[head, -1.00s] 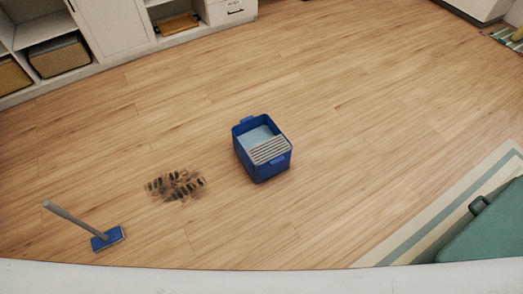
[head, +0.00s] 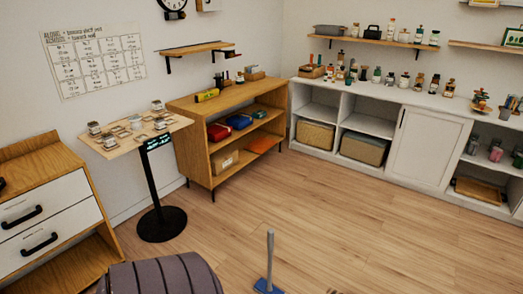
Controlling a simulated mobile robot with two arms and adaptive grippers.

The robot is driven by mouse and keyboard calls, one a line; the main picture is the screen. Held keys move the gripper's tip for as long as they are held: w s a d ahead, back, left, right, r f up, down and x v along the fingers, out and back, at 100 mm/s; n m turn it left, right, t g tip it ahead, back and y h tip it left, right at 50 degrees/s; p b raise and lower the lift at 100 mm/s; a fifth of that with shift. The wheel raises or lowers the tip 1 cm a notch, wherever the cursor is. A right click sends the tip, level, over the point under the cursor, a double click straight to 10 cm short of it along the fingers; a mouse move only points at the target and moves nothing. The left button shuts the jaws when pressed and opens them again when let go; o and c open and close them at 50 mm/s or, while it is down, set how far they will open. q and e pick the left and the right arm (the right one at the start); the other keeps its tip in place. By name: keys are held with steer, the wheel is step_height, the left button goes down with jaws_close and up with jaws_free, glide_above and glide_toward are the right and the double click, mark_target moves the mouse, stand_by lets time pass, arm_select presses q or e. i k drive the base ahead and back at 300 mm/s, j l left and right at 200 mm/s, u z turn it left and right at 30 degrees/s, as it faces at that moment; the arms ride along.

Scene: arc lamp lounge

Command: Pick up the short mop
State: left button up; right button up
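The short mop (head: 270,264) stands upright on the wood floor at the bottom middle of the head view. It has a grey handle and a blue head, whose lower part is cut off by the picture's edge. Neither of my grippers shows in this view, so I cannot tell how near they are to the mop.
A dark padded piece (head: 165,278), perhaps a seat, is at the bottom left near the mop. A black-based stand (head: 160,224), a wooden shelf unit (head: 198,143), a drawer cabinet (head: 48,222) and white cabinets (head: 422,145) line the walls. Floor (head: 370,225) right of the mop is clear.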

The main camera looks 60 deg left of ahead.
mark_target(263, 287)
steer(key=u, duration=1.8)
steer(key=i, duration=0.1)
steer(key=l+u, duration=0.05)
